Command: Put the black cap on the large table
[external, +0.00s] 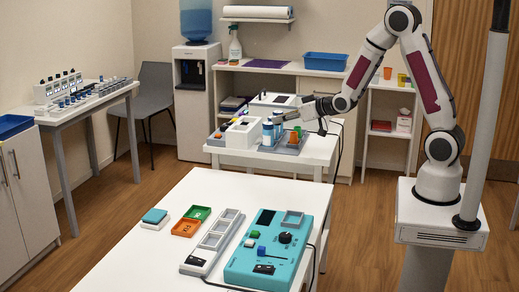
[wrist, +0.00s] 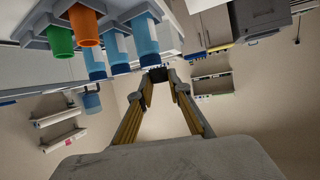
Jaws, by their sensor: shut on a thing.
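My gripper (external: 284,117) is over the smaller white table at the back, beside the blue-and-white bottles (external: 268,134). In the wrist view my gripper (wrist: 160,82) has its two fingers closing together on the small black cap (wrist: 158,73). The cap is too small to make out in the external view. The bottles also show in the wrist view (wrist: 147,42), upside down, close to the fingertips on the left. The large white table (external: 120,262) stands in the foreground of the external view.
The large table carries a teal panel (external: 240,262), a grey tray (external: 207,258), green (external: 197,212) and orange (external: 186,228) trays and a blue-topped block (external: 154,217). Its left front is bare. On the back table, a grey rack (external: 292,149) and white box (external: 243,135) crowd my gripper.

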